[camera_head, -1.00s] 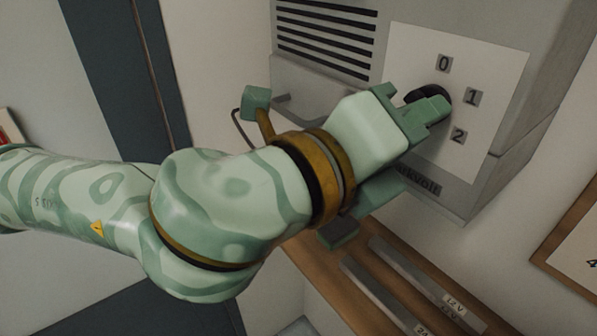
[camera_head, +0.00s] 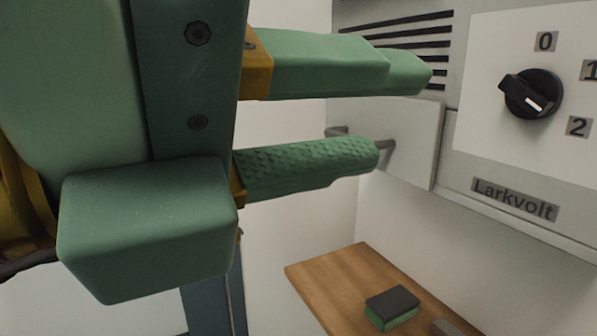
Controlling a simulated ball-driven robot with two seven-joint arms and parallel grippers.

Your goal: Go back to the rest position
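My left gripper (camera_head: 405,115) fills the upper left of the head view, close to the camera. Its two green fingers are spread apart with nothing between them; the lower one has a bumpy pad. The black rotary knob (camera_head: 530,93) on the white panel is to the right of the fingertips and clear of them. Its white mark points down and right, towards the label 2 (camera_head: 578,126). The label 0 (camera_head: 545,41) is above the knob, and the label 1 (camera_head: 590,70) is partly cut off. My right gripper is not in view.
The grey cabinet (camera_head: 515,200) marked Larkvolt, with dark vent slots, takes up the right side. Below, a wooden shelf (camera_head: 325,275) carries a dark-topped green block (camera_head: 391,308). Open space separates shelf and gripper.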

